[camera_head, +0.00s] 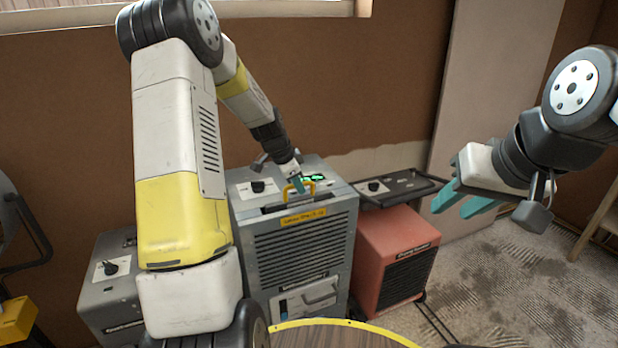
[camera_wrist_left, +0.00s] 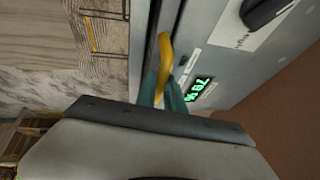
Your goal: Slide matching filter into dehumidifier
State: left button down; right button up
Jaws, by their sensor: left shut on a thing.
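The grey dehumidifier (camera_head: 305,255) stands against the wall in the middle of the head view, with an orange label (camera_head: 303,218) on its upper front edge. My left gripper (camera_head: 299,186) is at its top, shut on a yellow handle (camera_head: 307,192). The handle also shows between the teal fingers in the left wrist view (camera_wrist_left: 166,55), over a dark slot (camera_wrist_left: 151,35). The filter's body below the handle is hidden, so I cannot tell how deep it sits. My right gripper (camera_head: 465,200) is open and empty in the air at right.
A green-lit display (camera_wrist_left: 200,88) and a black knob (camera_head: 258,186) are on the dehumidifier's top. A red machine (camera_head: 395,260) stands close at its right, a smaller grey unit (camera_head: 112,290) at left. A round wooden tabletop (camera_head: 340,336) with yellow edging is in front.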

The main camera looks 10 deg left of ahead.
pick_arm(q)
jog(key=shift+a, duration=0.15)
dwell(0.3)
jog(key=shift+f, duration=0.15)
jog(key=shift+f, duration=0.35)
jog(key=c, duration=1.4)
grip_release()
jog(key=shift+o, duration=0.2)
jog(key=shift+f, duration=0.1)
jog(key=v, duration=0.8)
jog(key=shift+f, duration=0.1)
